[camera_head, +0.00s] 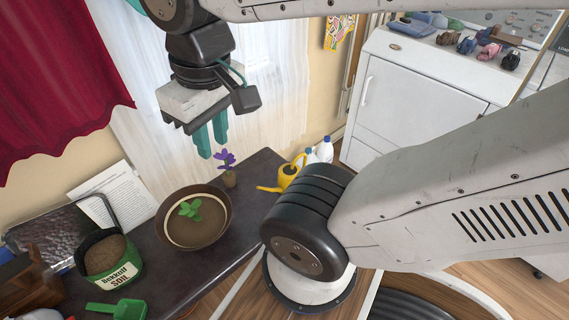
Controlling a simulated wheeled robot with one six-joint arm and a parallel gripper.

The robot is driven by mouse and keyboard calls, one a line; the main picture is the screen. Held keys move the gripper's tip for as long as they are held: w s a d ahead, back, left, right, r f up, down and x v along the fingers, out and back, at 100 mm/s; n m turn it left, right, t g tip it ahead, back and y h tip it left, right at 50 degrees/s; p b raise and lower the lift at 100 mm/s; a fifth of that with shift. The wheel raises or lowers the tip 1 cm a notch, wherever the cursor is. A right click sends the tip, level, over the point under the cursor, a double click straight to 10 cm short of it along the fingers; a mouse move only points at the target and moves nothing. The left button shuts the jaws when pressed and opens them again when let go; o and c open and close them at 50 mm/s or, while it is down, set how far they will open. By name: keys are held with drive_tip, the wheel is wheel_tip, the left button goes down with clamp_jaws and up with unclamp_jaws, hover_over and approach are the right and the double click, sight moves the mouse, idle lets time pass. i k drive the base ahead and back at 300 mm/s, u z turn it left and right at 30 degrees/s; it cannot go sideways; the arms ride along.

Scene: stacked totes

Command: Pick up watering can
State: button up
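The yellow watering can (287,176) stands on the dark table (188,263), near its right end. Its spout points left and its handle curves up at the right. My own arm link covers part of its lower right side. My gripper (212,146) hangs above the table, up and to the left of the can, with its teal fingers pointing down. The fingers show a narrow gap between them, and nothing is seen in it. The gripper is apart from the can.
A small pot with a purple flower (229,175) stands left of the can. A brown bowl with a green plant (194,217) is further left. White bottles (325,149) stand behind the can. A soil container (107,262) and green scoop (119,309) are at the lower left.

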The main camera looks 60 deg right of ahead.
sight(287, 172)
drive_tip(key=z, duration=1.35)
drive_tip(key=k, duration=1.25)
drive_tip(key=z, duration=1)
drive_tip(key=i, duration=1.8)
drive_tip(key=u, duration=0.75)
